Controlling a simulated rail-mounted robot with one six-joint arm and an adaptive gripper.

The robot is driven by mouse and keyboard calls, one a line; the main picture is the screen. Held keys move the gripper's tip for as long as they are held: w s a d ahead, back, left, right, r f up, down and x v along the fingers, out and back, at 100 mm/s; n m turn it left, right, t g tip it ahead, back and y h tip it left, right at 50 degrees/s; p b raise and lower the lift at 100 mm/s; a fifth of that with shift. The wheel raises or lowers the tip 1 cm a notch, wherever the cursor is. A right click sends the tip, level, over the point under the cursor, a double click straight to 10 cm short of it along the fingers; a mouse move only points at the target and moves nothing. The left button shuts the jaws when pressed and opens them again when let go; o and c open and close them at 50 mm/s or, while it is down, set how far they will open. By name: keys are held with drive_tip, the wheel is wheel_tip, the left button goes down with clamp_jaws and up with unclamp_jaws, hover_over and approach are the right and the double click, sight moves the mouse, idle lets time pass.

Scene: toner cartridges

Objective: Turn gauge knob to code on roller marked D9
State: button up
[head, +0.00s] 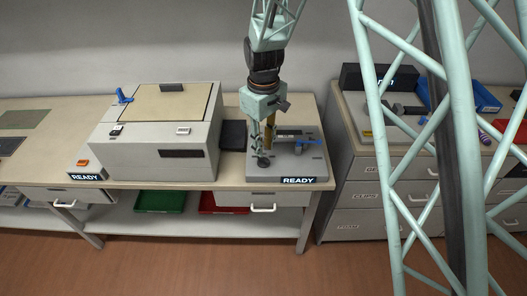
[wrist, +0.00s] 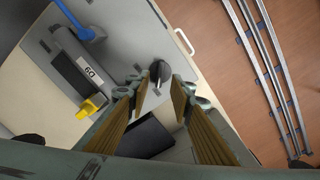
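The gauge (head: 312,160) is a grey plate device at the right end of the bench, with a READY display on its front. Its dark round knob (head: 264,162) is at the front left and also shows in the wrist view (wrist: 158,72). A dark roller (wrist: 70,72) lies in the gauge with a white label (wrist: 87,70) that appears to read D9, seen upside down. My gripper (wrist: 160,88) is open, pointing down, its fingertips on either side of the knob's line. I cannot tell whether they touch it. In the head view my gripper (head: 263,148) is just above the knob.
A blue lever (wrist: 82,25) and a yellow part (wrist: 92,105) are on the gauge. A large grey box machine (head: 160,135) with a READY display stands to its left. A dark pad (head: 233,135) lies between them. Green (head: 160,201) and red (head: 222,203) trays sit below.

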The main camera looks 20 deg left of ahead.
sight(264, 158)
wheel_tip(264, 158, up, 7)
drive_tip(key=shift+f, duration=0.2)
drive_tip(key=shift+r, duration=0.1)
idle(0.7)
